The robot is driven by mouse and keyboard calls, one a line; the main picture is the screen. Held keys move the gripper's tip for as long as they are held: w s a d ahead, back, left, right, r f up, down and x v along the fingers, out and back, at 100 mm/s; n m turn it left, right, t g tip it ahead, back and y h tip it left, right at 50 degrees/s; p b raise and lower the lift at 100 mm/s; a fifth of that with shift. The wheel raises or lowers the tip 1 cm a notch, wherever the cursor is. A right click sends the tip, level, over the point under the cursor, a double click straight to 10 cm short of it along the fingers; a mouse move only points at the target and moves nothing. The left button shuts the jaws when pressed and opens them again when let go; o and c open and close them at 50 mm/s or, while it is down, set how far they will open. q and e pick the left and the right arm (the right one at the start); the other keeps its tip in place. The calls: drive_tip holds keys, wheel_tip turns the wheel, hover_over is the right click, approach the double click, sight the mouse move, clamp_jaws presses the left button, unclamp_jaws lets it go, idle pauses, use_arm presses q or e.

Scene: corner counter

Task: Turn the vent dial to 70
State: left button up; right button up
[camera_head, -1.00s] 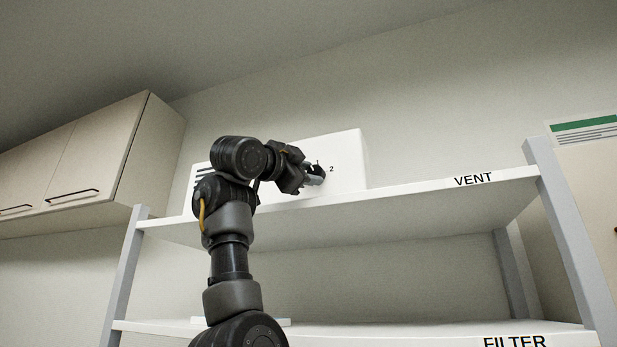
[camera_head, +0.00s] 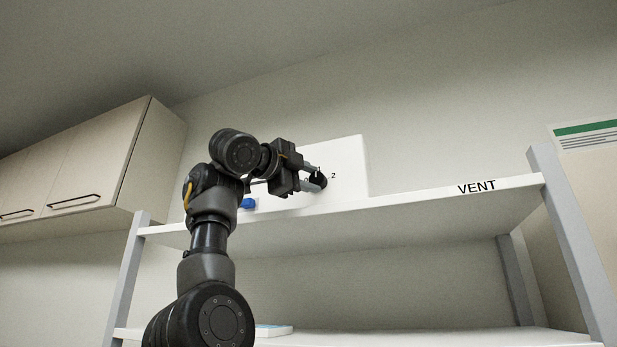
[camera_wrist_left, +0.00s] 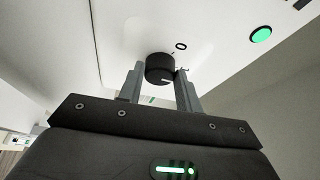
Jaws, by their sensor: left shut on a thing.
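A white box (camera_head: 347,160) stands on the upper shelf, whose edge reads VENT. A dark round dial (camera_head: 322,181) is on its front, partly hidden by my fingers in the head view. My left gripper (camera_head: 319,176) is shut on the dial. In the left wrist view the black dial (camera_wrist_left: 160,68) sits between the two grey fingertips, with a pale line on it and a 0 printed beside it. My right gripper is not in view.
The shelf (camera_head: 420,208) runs right, clear beyond the box. A blue part (camera_head: 247,203) shows behind my arm. A green round button (camera_wrist_left: 261,35) shows in the wrist view. A wall cabinet (camera_head: 90,160) hangs at left; a grey shelf post (camera_head: 575,240) stands at right.

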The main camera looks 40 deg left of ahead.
use_arm(q)
drive_tip(key=o, duration=1)
drive_tip(key=s+b, duration=0.2)
drive_tip(key=s, duration=0.1)
drive_tip(key=s+b, duration=0.1)
drive_tip(key=s, duration=0.3)
drive_tip(key=s+f+b, duration=0.1)
drive_tip(key=s+b, duration=0.1)
drive_tip(key=s, duration=0.1)
drive_tip(key=shift+s+a+b, duration=0.25)
drive_tip(key=shift+s+b, duration=0.05)
drive_tip(key=shift+s, duration=0.05)
